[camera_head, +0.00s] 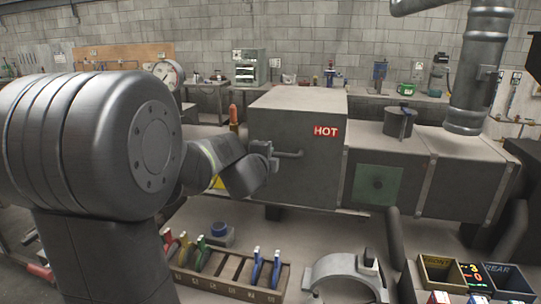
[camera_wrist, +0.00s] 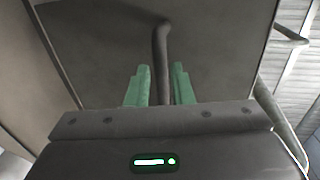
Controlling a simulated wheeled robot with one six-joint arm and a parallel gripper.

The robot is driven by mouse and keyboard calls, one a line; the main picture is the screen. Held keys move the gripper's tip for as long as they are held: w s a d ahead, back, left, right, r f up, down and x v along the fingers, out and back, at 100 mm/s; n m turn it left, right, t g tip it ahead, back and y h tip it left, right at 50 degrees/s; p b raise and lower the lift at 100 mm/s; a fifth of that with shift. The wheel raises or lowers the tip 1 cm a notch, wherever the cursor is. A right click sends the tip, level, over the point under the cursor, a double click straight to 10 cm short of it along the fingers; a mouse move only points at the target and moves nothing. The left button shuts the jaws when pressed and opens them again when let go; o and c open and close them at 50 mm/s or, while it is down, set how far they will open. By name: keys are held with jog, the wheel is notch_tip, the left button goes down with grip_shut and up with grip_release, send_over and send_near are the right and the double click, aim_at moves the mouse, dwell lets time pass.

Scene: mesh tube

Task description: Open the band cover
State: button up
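A large grey box-shaped housing (camera_head: 300,175) with a red HOT label stands in the middle of the head view. It looks closed, and I cannot tell for certain that it is the band cover. A dark bar handle (camera_head: 289,154) sticks out on its near face. My gripper (camera_head: 268,152) is at the left end of this handle. In the wrist view the green fingers of my gripper (camera_wrist: 160,88) stand on both sides of the handle (camera_wrist: 161,55), with narrow gaps showing beside the bar. The handle's lower end is hidden behind the gripper body.
A grey duct (camera_head: 480,70) rises at the right behind the housing. In front lie a tool tray (camera_head: 225,280) with coloured-handled tools, a grey clamp ring (camera_head: 345,268) and small wooden bins (camera_head: 441,272). Benches line the back wall.

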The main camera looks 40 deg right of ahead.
jog(key=p+v, duration=0.1)
jog(key=v, duration=0.9)
jog(key=shift+p, duration=0.35)
jog(key=b+x, duration=0.2)
jog(key=x, duration=1.1)
jog(key=shift+w+d, duration=0.25)
jog(key=shift+a+f, duration=0.15)
